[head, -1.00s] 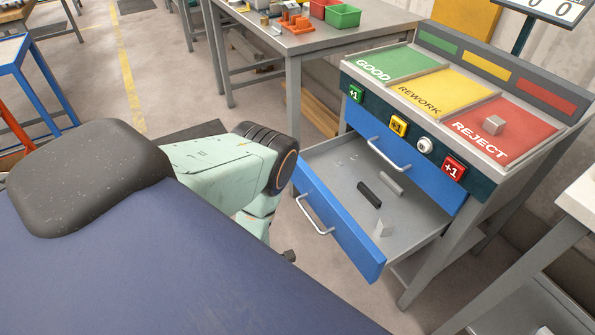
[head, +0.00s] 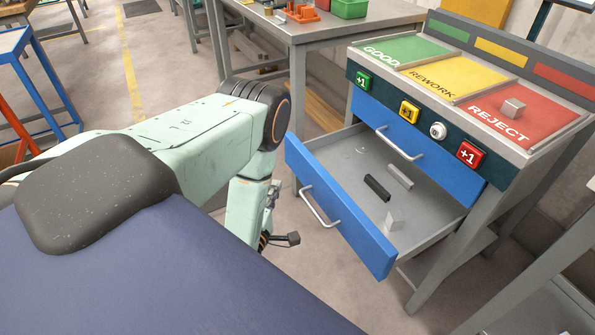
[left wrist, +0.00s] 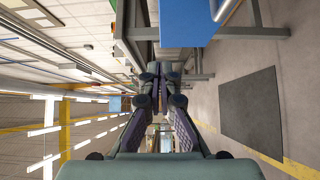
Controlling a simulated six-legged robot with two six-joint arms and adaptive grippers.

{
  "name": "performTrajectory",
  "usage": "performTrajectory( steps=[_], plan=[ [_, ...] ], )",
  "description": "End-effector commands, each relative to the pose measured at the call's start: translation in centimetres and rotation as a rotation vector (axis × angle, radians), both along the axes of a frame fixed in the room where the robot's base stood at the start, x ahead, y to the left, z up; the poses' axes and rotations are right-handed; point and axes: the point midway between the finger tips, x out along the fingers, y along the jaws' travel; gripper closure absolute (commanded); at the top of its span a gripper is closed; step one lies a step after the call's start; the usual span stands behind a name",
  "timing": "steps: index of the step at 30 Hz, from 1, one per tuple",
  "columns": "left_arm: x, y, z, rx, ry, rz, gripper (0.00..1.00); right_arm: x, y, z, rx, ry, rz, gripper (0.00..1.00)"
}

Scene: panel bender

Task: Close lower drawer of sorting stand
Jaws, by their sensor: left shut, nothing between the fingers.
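The sorting stand (head: 362,115) is at the right in the head view. Its lower drawer (head: 352,222) is pulled out, with a blue front and a silver handle (head: 318,208). In it lie a dark bar (head: 376,188), a grey bar (head: 400,177) and a pale block (head: 394,220). The upper drawer (head: 425,155) is shut. My left gripper (head: 290,238) is shut and empty, left of the lower drawer's front and apart from it. The left wrist view shows its closed fingers (left wrist: 162,76) and a blue panel (left wrist: 188,22) beyond. My right gripper is not in view.
The stand's top has GOOD, REWORK and REJECT fields; a small grey block (head: 513,107) lies on REJECT. A grey table (head: 300,32) with bins stands behind. A blue-framed table (head: 20,55) is at far left. Open floor lies before the drawer.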

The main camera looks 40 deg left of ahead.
Motion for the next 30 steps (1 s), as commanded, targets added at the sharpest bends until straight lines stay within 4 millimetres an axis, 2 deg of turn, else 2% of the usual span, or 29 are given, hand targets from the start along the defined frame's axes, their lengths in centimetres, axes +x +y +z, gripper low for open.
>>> performTrajectory(
  steps=[1, 4, 16, 22, 30],
  plan=[
    [0.1, 0.0, -0.4, -0.003, -0.001, 0.001, 1.00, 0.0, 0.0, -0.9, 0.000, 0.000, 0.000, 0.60],
    [0.2, 0.0, -0.4, -0.006, -0.003, 0.002, 1.00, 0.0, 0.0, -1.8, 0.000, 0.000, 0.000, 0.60],
    [7.4, 3.0, 0.0, -0.004, -0.006, 0.000, 1.00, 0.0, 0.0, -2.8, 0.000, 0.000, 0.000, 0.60],
    [9.8, 1.7, -0.1, -0.004, -0.003, -0.003, 1.00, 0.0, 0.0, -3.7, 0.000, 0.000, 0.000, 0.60],
    [10.9, 1.3, 0.0, -0.005, -0.001, -0.001, 1.00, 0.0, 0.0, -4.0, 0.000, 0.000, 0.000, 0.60]
  ],
)
